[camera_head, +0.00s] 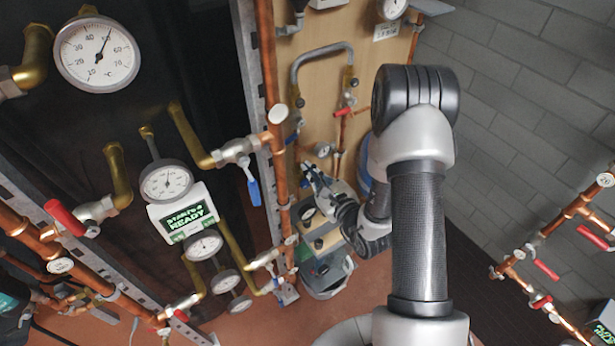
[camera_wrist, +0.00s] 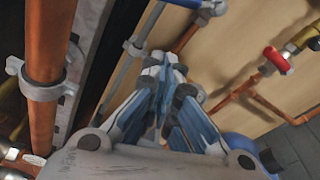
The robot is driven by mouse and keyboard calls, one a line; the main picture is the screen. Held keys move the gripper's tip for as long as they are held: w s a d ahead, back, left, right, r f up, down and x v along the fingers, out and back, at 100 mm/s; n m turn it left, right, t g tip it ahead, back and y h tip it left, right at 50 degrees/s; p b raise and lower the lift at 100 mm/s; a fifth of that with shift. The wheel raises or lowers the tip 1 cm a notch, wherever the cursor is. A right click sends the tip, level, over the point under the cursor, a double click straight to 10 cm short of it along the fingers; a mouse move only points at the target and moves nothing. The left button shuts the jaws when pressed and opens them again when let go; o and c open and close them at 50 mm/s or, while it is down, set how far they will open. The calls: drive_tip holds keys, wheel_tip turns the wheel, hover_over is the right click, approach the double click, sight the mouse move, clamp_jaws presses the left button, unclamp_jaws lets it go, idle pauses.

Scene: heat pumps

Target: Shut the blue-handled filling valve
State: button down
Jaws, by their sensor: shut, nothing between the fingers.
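A valve with a blue lever handle (camera_head: 252,185) sits on the brass and copper pipework left of centre in the head view; the lever hangs down and slants. A smaller dark blue handle (camera_head: 293,133) shows by the grey looped hose on the wooden board. I cannot tell which of these is the filling valve. My gripper (camera_head: 307,168) is in front of the board, right of the copper riser and below the small blue handle, apart from the large lever. In the wrist view my gripper (camera_wrist: 163,62) has its fingers together, with nothing between them; they hide part of the board.
A vertical copper riser (camera_head: 267,60) with clamps stands close left of my gripper; it also shows in the wrist view (camera_wrist: 45,60). A red-handled valve (camera_wrist: 278,60) is on the board at the right. The grey hose (camera_head: 320,50) loops above. Gauges and a display (camera_head: 187,218) are left.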

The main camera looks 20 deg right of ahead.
drive_tip(key=w+a+r+b, duration=0.1)
drive_tip(key=w+a+r, duration=0.2)
drive_tip(key=w, duration=0.2)
drive_tip(key=shift+w, duration=0.2)
drive_tip(key=shift+d, duration=0.1)
